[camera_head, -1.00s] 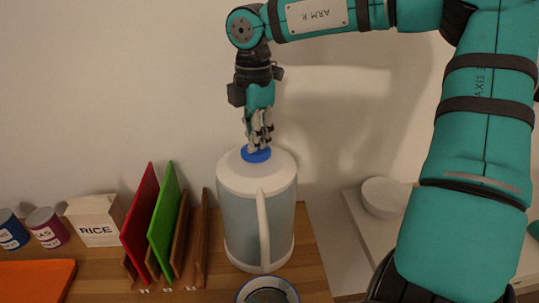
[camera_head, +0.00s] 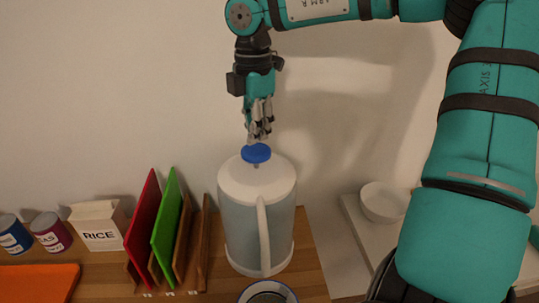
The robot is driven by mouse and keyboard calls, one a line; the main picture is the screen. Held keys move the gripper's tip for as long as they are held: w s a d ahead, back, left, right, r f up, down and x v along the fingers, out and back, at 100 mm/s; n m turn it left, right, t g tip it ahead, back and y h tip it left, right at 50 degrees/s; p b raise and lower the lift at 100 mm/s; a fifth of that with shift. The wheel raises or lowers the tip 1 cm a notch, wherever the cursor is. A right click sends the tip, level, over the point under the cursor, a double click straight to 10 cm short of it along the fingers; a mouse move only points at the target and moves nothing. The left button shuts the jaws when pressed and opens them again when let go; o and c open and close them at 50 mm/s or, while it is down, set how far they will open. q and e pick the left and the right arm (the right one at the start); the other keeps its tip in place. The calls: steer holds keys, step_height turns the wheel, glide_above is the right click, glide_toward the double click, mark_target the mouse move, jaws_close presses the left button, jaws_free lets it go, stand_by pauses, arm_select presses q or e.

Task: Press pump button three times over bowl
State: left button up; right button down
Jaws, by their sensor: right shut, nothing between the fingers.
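A white and grey pump dispenser (camera_head: 240,222) stands upright on the wooden counter in the head view. Its blue pump button (camera_head: 256,153) is up, with a short stem showing between it and the lid. My right gripper (camera_head: 258,138) points down just above the button, shut and empty; I cannot tell whether the fingertips touch it. A bowl with a blue rim (camera_head: 285,287) is at the bottom edge, in front of the dispenser, and is cut off by the frame. My left gripper is not in view.
Red (camera_head: 143,225) and green (camera_head: 166,225) boards stand in a rack left of the dispenser. A rice box (camera_head: 98,226) and two cans stand farther left, behind an orange board (camera_head: 40,283). A white bowl (camera_head: 383,202) sits at the right. My right arm covers the right side.

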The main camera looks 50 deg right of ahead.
mark_target(256, 149)
steer(key=shift+f, duration=0.2)
stand_by(0.3)
steer(key=shift+f+b, duration=2.1)
steer(key=shift+b, duration=0.05)
steer(key=shift+r, duration=0.25)
steer(key=shift+r+p, duration=1.35)
steer(key=shift+r, duration=0.7)
step_height(256, 149, up, 6)
steer(key=p, duration=0.3)
steer(key=shift+p, duration=0.4)
steer(key=shift+a+f, duration=0.1)
